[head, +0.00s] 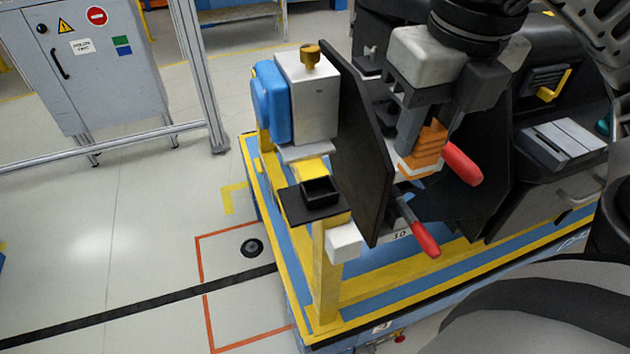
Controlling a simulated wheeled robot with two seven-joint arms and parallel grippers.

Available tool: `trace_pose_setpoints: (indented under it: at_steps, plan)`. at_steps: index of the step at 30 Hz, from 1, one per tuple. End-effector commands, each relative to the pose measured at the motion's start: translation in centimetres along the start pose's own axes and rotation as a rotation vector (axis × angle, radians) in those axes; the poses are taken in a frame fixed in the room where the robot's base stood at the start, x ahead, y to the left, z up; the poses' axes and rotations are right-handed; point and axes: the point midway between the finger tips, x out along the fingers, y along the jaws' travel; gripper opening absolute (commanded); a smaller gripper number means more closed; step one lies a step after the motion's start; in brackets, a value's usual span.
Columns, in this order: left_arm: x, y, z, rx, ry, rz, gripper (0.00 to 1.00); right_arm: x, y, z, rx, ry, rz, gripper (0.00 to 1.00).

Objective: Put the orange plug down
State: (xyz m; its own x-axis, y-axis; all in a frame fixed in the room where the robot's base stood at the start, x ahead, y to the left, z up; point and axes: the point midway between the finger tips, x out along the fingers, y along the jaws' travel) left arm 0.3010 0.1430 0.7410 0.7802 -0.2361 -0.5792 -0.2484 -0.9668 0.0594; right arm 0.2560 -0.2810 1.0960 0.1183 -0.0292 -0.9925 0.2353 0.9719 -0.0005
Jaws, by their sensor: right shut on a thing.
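The orange plug (430,142) is in the head view, right of centre, with a pale lower edge. My right gripper (415,140) comes down from above and is shut on it. The plug is between the upright black plate and the dark dashboard module, behind two red-handled clamps. A small black square holder (319,191) stands on the yellow post to the left, apart from the gripper. I cannot tell whether the plug touches anything below it. My left gripper is not in view.
The upright black plate (362,150) stands close left of the gripper. Red clamp handles (463,163) (420,232) stick out in front. A blue and white unit (306,97) is fixed left of the plate. The yellow and blue cart (375,300) carries all this. Open floor lies left.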

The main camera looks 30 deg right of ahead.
Motion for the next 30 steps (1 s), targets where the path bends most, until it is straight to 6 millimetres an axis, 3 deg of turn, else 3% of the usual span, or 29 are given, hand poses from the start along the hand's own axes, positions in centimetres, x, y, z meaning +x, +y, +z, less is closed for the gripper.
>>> trace_pose_setpoints:
  at_steps: [10,15,23,30]
  plan:
    - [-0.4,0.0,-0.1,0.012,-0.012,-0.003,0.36,4.4,5.1,6.1,-0.003,0.008,0.003,0.04]
    - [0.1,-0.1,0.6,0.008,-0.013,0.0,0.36,8.1,6.5,7.7,-0.003,0.009,0.003,0.04]
    - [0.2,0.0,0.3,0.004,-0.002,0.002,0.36,10.1,7.5,8.8,-0.001,0.004,0.002,0.04]
    - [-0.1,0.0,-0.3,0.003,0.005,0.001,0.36,13.2,7.7,8.9,-0.001,0.005,-0.002,0.04]
